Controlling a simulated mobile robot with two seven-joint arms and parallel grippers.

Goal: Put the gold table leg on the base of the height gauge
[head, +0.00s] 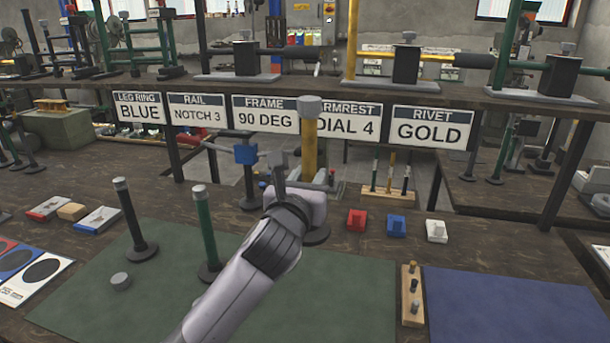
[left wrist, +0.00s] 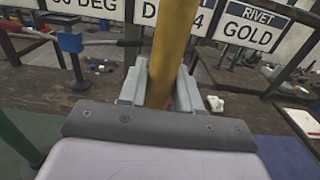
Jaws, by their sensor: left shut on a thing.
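The gold table leg (head: 309,145) stands upright with a grey cap on top and a dark round foot partly hidden behind my arm. My left gripper (head: 293,178) is shut on the gold table leg; in the left wrist view the leg (left wrist: 172,50) passes between the two fingers. I cannot tell whether its foot touches the table. A post with a blue slider and a horizontal bar, apparently the height gauge (head: 246,154), stands just left of the leg. It also shows in the left wrist view (left wrist: 70,42). Its base is partly hidden. My right gripper is not in view.
A black leg (head: 130,215) and a green leg (head: 205,230) stand on the green mat (head: 340,290). Red, blue and white blocks (head: 396,226) sit right of the gold leg. A peg rack (head: 412,295) and blue mat (head: 500,300) lie front right. A sign-bearing shelf (head: 500,97) spans behind.

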